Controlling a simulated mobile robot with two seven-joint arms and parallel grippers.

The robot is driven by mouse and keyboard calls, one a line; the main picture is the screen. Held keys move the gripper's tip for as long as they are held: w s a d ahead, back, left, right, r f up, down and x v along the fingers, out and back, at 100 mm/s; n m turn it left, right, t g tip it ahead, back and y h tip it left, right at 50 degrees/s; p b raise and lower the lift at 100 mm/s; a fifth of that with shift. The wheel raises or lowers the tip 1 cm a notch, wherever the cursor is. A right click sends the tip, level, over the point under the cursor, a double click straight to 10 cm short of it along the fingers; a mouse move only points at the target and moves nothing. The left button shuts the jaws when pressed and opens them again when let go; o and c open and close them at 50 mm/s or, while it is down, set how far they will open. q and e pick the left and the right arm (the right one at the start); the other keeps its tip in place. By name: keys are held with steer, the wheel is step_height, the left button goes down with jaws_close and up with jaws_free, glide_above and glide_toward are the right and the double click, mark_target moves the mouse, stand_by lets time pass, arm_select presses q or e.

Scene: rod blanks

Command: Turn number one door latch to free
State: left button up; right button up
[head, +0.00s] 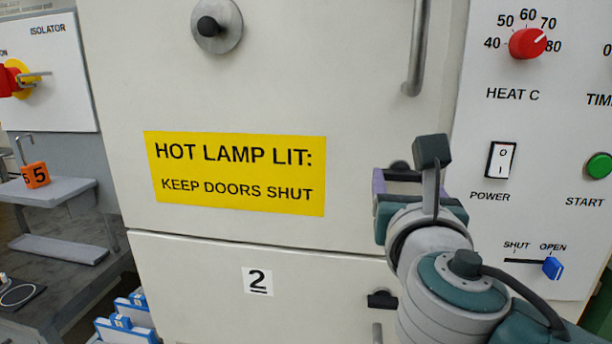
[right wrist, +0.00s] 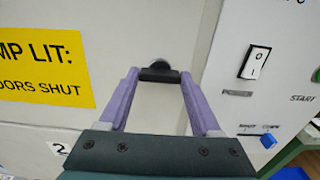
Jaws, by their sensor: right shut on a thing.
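The upper door (head: 300,80) is cream and carries the yellow "HOT LAMP LIT: KEEP DOORS SHUT" sign (head: 235,172). Its dark latch (head: 400,166) is at the lower right of this door, largely hidden by my right gripper (head: 388,186) in the head view. In the right wrist view, the purple fingers of my right gripper (right wrist: 160,76) are shut on the latch (right wrist: 160,75), which spans between their tips. A round grey pivot shows just behind it. No number one label is visible. My left gripper is not in view.
The lower door (head: 200,275), labelled 2, has its own dark latch (head: 381,300) below my right gripper. A vertical handle (head: 417,50) is above it. The control panel with power switch (head: 500,160) and blue slider (head: 552,267) stands close on the right.

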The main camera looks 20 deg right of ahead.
steer(key=shift+c, duration=0.3)
steer(key=shift+m, duration=0.3)
steer(key=m, duration=0.3)
steer(key=shift+b, duration=0.35)
steer(key=m+b, duration=0.1)
steer(key=m, duration=0.3)
steer(key=shift+f+m, duration=0.1)
steer(key=shift+m, duration=0.2)
steer(key=m+b, duration=0.2)
steer(key=m, duration=0.3)
steer(key=m+b, duration=0.2)
steer(key=m, duration=0.2)
steer(key=shift+m, duration=0.5)
